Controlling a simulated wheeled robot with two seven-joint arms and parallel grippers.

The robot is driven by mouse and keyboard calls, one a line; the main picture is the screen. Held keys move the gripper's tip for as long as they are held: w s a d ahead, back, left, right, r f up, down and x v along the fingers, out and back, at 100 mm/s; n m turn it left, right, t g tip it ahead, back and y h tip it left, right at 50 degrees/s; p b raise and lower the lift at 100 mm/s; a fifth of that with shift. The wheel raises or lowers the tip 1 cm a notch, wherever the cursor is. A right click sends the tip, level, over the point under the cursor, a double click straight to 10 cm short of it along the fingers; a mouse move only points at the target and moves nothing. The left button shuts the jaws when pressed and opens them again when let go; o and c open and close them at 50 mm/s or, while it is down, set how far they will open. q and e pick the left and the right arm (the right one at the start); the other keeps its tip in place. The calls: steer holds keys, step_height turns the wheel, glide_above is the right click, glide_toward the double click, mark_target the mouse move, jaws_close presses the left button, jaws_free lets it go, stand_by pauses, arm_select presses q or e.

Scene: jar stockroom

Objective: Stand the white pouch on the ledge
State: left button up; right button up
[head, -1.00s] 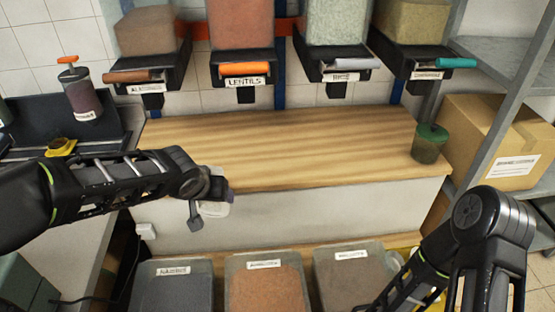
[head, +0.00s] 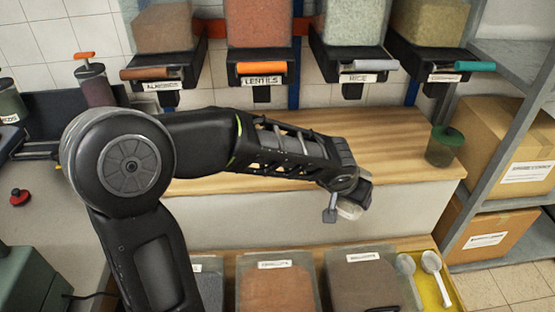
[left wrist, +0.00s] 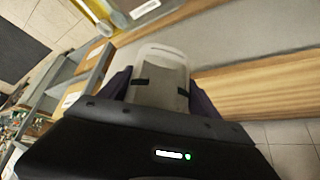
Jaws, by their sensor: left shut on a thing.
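My left gripper (head: 346,199) is shut on the white pouch (head: 352,209), which shows only as a small pale patch beyond the gripper. In the left wrist view the pouch (left wrist: 162,72) is a pale, rounded, greyish-white shape between the two fingers of the left gripper (left wrist: 160,92). The ledge (head: 390,125) has a striped light wood top and a white front. In the head view the gripper and pouch appear in front of its front edge, right of its middle. I cannot tell their exact height against the top. My right gripper is out of view.
Dispensers, including lentils (head: 262,80) and rice (head: 358,78), hang above. Bins (head: 275,290) and a yellow tray with scoops (head: 447,285) lie below. A grey shelf with cardboard boxes (head: 510,140) is at right.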

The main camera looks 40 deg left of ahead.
arm_select(q)
steer(key=s+a+f+n+y+b, duration=0.1)
steer(key=s+a, duration=0.3)
steer(key=a, duration=0.8)
steer(key=s+a+f+n+y+b, duration=0.1)
steer(key=s+a+n+b, duration=0.2)
steer(key=a, duration=1)
steer(key=shift+s+f, duration=0.4)
steer(key=shift+s, duration=0.6)
steer(key=shift+a, duration=0.1)
steer(key=w+a, duration=0.1)
steer(key=w, duration=0.3)
steer(key=w+a+p, duration=0.1)
steer(key=w+a, duration=0.1)
steer(key=w, duration=0.3)
steer(key=w+a, duration=0.2)
steer(key=w, duration=0.2)
steer(key=shift+w+a+p, duration=0.15)
steer(key=shift+p, duration=0.25)
